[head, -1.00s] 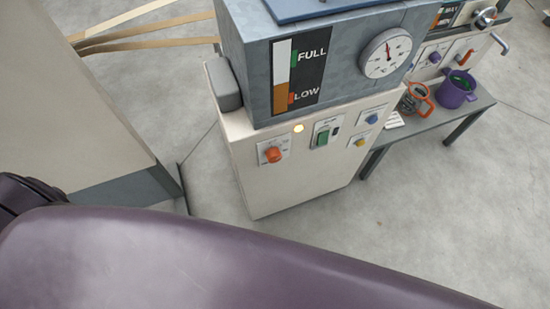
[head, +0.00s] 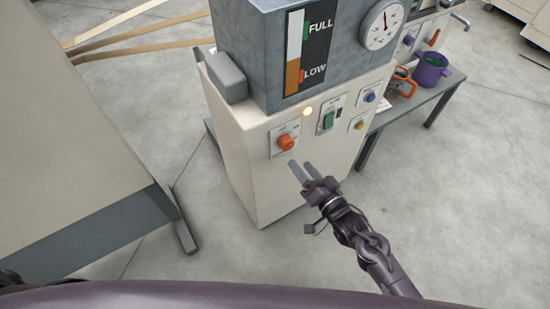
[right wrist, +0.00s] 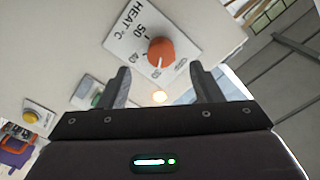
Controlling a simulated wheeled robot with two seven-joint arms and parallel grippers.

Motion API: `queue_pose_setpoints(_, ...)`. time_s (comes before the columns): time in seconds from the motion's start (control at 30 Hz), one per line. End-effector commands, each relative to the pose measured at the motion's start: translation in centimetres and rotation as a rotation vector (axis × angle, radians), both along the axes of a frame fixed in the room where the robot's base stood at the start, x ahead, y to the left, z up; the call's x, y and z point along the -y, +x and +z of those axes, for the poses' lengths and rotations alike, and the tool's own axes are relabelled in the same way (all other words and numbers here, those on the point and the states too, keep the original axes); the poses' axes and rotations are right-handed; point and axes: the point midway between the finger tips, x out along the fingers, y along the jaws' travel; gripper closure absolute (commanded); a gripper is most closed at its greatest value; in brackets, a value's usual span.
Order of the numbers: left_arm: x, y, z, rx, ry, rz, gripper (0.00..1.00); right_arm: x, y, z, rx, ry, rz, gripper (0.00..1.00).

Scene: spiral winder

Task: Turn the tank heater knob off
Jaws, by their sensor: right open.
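The tank heater knob (head: 286,142) is an orange round knob on a white plate on the front of the cream cabinet (head: 240,187). In the right wrist view the knob (right wrist: 161,52) shows a pale pointer line, and its plate (right wrist: 128,38) reads "HEAT °C" with numbers around it. My right gripper (head: 299,172) is open and empty, just below and a little right of the knob in the head view. In the right wrist view its fingers (right wrist: 158,84) stand apart, with the knob beyond and between them. My left gripper is not in view.
A lit yellow lamp (head: 308,111), a green switch (head: 328,120), a blue knob (head: 370,97) and a yellow knob (head: 359,124) share the panel. The grey tank (head: 262,50) sits above. A bench (head: 418,98) with a purple pot (head: 431,70) stands right.

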Motion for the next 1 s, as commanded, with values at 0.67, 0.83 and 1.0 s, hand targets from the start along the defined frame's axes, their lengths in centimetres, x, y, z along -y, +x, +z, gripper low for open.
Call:
queue_pose_setpoints(0.67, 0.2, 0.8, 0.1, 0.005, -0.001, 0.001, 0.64, -4.6, 6.2, 0.3, 0.003, 0.007, 0.002, 0.41)
queue_pose_setpoints(0.83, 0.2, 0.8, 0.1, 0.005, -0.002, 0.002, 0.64, -4.6, 6.3, 0.3, 0.003, 0.007, 0.002, 0.41)
queue_pose_setpoints(1.0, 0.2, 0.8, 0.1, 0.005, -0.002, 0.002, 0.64, -4.6, 6.2, 0.3, 0.003, 0.007, 0.002, 0.56)
